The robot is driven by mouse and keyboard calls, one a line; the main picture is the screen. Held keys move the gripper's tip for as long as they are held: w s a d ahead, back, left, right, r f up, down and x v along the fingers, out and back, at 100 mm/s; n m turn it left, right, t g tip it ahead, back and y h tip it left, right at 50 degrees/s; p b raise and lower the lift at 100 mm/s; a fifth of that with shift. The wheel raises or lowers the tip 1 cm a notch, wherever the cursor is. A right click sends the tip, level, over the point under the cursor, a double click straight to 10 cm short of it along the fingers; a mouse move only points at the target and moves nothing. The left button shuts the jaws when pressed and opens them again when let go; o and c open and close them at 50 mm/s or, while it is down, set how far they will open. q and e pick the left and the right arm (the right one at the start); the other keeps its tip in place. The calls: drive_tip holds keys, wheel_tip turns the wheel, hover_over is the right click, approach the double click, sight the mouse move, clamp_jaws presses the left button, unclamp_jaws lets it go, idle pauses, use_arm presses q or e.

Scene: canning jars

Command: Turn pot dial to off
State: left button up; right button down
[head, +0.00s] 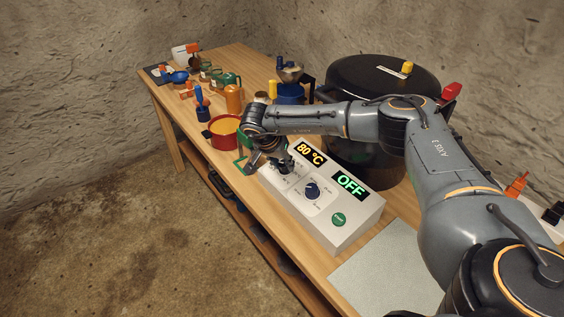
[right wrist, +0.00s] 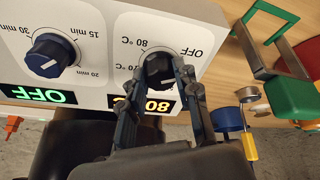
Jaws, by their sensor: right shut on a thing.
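The pot's control box (head: 335,235) is white and sits along the table's front edge. Its displays read 80 °C (head: 308,153) and OFF (head: 350,185). My right gripper (head: 281,166) is at the temperature dial, which it mostly hides in the head view. In the right wrist view my right gripper (right wrist: 160,80) is shut on the dark temperature dial (right wrist: 159,66), with a finger on each side. The dark blue timer dial (head: 312,190) stands beside it, free; it also shows in the right wrist view (right wrist: 52,55). My left gripper is not in view.
A large dark pot (head: 345,155) with a black lid stands behind the box. A green button (head: 338,220) is on the box's near end. A red pot (head: 223,142), a green-handled thing (right wrist: 292,98) and several jars and tools crowd the table's left part. A pale mat (head: 385,272) lies at right.

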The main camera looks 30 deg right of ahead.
drive_tip(key=shift+s+n, duration=0.1)
drive_tip(key=shift+n, duration=0.6)
drive_tip(key=c, duration=1)
unclamp_jaws()
drive_tip(key=v, duration=1.1)
drive_tip(key=shift+s+r, duration=0.2)
drive_tip(key=shift+r, duration=0.25)
